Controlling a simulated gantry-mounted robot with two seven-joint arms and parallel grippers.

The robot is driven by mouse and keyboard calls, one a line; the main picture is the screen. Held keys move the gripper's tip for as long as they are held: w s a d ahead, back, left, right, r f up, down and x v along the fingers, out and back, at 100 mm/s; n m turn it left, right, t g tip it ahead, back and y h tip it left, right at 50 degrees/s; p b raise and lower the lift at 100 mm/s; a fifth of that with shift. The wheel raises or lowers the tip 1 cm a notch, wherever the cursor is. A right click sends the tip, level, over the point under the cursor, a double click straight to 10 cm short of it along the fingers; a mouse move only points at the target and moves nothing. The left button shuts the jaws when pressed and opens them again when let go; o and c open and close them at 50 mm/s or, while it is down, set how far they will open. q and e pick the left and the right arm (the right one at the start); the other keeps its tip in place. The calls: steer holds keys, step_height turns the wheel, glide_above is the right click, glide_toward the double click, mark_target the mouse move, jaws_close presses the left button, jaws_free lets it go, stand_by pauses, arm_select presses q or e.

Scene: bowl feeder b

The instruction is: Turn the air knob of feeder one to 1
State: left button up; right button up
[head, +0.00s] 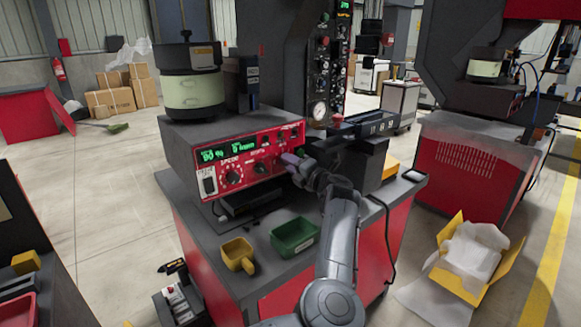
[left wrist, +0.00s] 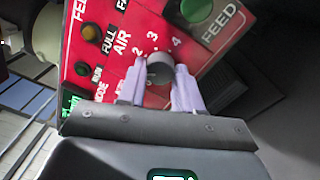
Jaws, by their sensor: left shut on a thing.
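The red control panel (head: 245,163) of the feeder faces me in the head view, with dark knobs and green displays. My left gripper (head: 291,160) is at the panel's right part, and its purple fingers hide the knob there. In the left wrist view the grey air knob (left wrist: 159,70) sits below the word AIR, with the numbers 2, 3 and 4 around it. The left gripper's fingers (left wrist: 160,84) are on either side of the knob, shut on it. I cannot make out a pointer on the knob. My right gripper is not in view.
A yellow bin (head: 238,254) and a green bin (head: 294,237) stand on the bench below the panel. The feeder bowl (head: 191,92) stands on top of the control unit.

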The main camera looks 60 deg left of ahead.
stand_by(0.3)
arm_select(q)
steer(key=o, duration=1)
steer(key=shift+o, duration=0.2)
steer(key=shift+d, duration=0.1)
steer(key=w+d+p, duration=0.1)
steer(key=d+p, duration=0.2)
steer(key=d, duration=0.7)
steer(key=shift+w+d+f, duration=0.2)
steer(key=shift+d+f, duration=0.05)
steer(key=shift+d, duration=0.05)
